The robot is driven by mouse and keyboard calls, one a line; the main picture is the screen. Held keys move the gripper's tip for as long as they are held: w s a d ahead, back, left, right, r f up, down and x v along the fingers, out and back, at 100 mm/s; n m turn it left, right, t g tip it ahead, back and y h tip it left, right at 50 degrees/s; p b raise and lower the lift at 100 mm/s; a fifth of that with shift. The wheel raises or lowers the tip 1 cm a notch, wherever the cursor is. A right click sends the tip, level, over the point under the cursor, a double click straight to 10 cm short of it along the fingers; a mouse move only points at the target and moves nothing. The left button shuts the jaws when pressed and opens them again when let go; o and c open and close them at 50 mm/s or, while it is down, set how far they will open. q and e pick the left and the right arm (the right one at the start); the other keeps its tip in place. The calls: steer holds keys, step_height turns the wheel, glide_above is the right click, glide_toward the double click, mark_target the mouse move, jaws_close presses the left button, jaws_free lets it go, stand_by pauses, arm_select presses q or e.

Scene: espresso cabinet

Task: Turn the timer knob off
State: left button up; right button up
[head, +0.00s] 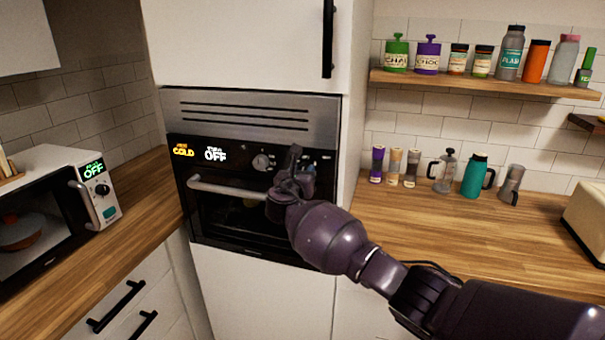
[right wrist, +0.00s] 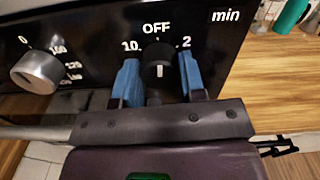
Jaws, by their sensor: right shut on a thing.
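The oven (head: 255,215) is built into the white cabinet, and its display (head: 200,154) reads COLD and OFF. The dark timer knob (right wrist: 157,52) sits below the OFF label in the right wrist view, between the marks 10 and 2. A small pale mark shows low on its face. My right gripper (head: 294,158) is at the right part of the control panel and hides the timer knob in the head view. In the wrist view its blue fingers (right wrist: 159,78) stand on both sides of the knob, shut on it. My left gripper is out of view.
A silver temperature knob (right wrist: 38,72) is left of the timer knob; it also shows in the head view (head: 262,162). The oven handle (head: 225,189) runs below the panel. A microwave (head: 40,215) stands at left. The right counter (head: 440,220) holds several bottles at its back.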

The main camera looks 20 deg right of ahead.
steer(key=shift+f+n, duration=0.1)
steer(key=shift+n, duration=0.5)
steer(key=o, duration=0.9)
steer(key=b+v, duration=0.1)
steer(key=v, duration=1)
steer(key=shift+w, duration=0.1)
